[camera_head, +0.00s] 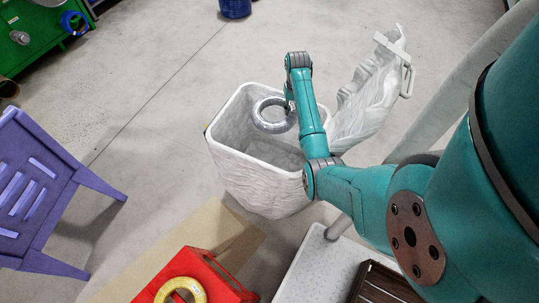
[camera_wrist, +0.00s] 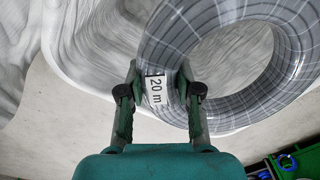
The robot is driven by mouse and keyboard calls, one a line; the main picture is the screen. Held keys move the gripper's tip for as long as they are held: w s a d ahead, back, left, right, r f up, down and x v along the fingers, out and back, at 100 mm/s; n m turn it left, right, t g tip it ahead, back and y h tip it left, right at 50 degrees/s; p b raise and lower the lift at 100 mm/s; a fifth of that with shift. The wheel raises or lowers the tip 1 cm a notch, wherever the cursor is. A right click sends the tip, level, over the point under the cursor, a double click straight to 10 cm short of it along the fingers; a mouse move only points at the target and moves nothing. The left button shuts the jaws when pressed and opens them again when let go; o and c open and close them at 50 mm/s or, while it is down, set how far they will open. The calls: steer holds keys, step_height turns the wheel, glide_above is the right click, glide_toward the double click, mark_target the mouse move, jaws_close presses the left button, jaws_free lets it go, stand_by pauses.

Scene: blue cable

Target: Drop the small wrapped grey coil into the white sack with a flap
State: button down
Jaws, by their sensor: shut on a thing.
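The small wrapped grey coil (camera_head: 257,112) hangs over the open mouth of the white sack (camera_head: 248,190) in the head view. In the wrist view the coil (camera_wrist: 255,105) shows large, with a "20 m" label between the fingers. My gripper (camera_wrist: 163,88) is shut on the coil at its label. In the head view my gripper (camera_head: 290,105) is at the coil's right side and small. The sack's flap (camera_head: 372,90) stands open at the right. In the wrist view the sack's pale wall (camera_wrist: 95,45) lies behind the coil. The sack's floor is partly hidden by the coil and my arm.
A purple chair (camera_head: 45,195) stands at the left. A red stool (camera_head: 205,275) with a yellow coil (camera_head: 180,291) is at the bottom. A green machine (camera_head: 40,30) is at the upper left, and a blue container (camera_head: 235,8) is at the top. The floor left of the sack is clear.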

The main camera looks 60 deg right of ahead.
steer(key=shift+f, duration=2.65)
steer(key=c, duration=0.7)
jaws_free()
step_height(320, 180, up, 12)
